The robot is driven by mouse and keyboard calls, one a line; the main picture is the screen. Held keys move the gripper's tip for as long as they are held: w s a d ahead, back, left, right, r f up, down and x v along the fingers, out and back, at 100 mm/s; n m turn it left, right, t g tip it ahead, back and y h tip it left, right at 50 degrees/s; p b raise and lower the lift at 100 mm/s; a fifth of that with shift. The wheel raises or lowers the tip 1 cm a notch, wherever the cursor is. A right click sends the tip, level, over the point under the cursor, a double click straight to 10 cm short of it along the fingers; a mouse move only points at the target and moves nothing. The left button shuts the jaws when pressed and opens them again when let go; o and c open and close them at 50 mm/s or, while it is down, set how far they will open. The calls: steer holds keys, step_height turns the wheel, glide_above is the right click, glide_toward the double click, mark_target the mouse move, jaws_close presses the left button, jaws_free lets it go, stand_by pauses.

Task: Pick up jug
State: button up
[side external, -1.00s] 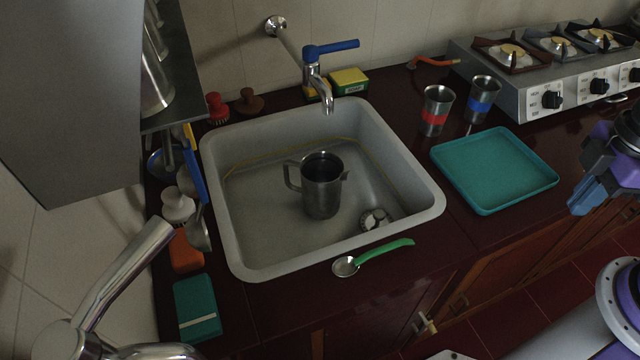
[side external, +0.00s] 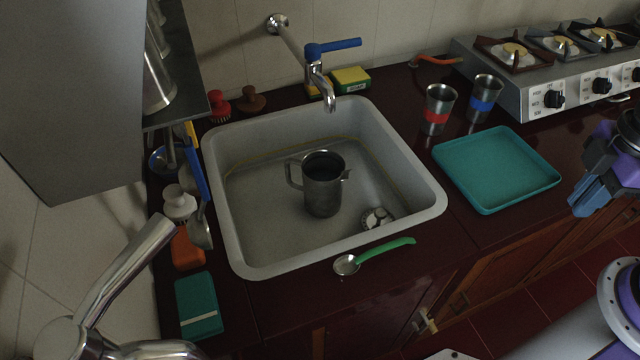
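A grey metal jug (side external: 322,188) stands upright in the sink (side external: 262,255). Its handle points left and its spout points right. My gripper (side external: 582,200) shows at the right edge, with blue fingers, well to the right of the jug and beyond the teal tray. It is apart from the jug. The finger gap is not clear from this angle, so I cannot tell whether it is open or shut.
A tap (side external: 322,85) with a blue lever overhangs the sink's back edge. A green-handled spoon (side external: 375,255) lies in front. A teal tray (side external: 497,168), a red-banded cup (side external: 437,108), a blue-banded cup (side external: 484,98) and a stove (side external: 540,95) are to the right.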

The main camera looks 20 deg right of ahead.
steer(key=o, duration=0.4)
